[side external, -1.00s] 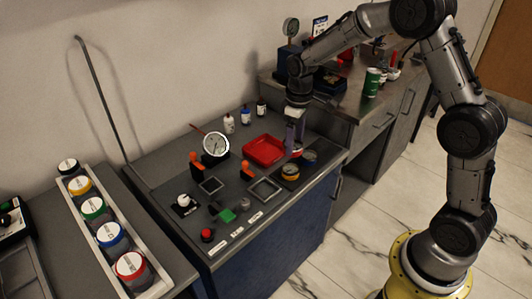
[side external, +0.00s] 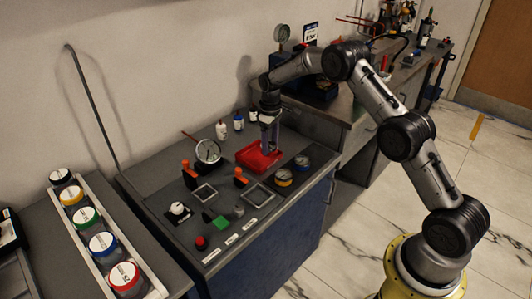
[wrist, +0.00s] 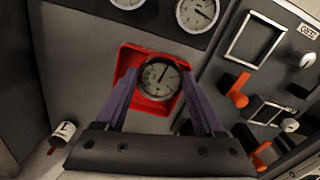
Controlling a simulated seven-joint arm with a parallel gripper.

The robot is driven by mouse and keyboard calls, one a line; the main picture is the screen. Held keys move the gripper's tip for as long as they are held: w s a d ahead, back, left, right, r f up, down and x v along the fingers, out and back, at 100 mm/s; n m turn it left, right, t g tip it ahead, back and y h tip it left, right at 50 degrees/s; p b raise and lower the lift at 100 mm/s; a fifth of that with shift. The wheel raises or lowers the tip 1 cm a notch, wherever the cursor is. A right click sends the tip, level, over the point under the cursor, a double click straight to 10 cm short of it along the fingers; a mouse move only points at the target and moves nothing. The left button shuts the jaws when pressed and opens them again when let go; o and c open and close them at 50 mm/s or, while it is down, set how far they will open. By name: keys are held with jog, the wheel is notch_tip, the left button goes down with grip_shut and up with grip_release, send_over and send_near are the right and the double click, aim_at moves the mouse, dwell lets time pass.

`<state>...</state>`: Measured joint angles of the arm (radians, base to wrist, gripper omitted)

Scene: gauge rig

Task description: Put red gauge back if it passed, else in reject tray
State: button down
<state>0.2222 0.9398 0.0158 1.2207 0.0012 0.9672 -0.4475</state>
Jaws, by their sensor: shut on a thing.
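My gripper (side external: 268,140) points down over the red reject tray (side external: 246,160). Its fingers are shut on a round gauge (wrist: 160,77), whose pale dial faces up into the wrist view. The gauge lies within the outline of the tray (wrist: 152,106) there, and a dark rim surrounds its dial. The fingers largely hide it in the side view, so its body colour is hard to separate from the tray. I cannot tell whether it touches the tray floor.
Square frames (side external: 204,193), orange levers (side external: 239,176) and a large dial (side external: 208,151) are to the left. Small bottles (side external: 222,131) stand behind. A rack of coloured jars (side external: 87,219) is far left.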

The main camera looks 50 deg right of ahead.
jog(key=shift+w+d+f, duration=0.15)
jog(key=shift+w+f, duration=0.45)
jog(key=shift+f, duration=0.1)
jog(key=shift+w+d+f, duration=0.1)
jog(key=shift+w+f, duration=0.5)
jog(key=shift+f, duration=1.6)
jog(key=shift+f, duration=0.15)
grip_release()
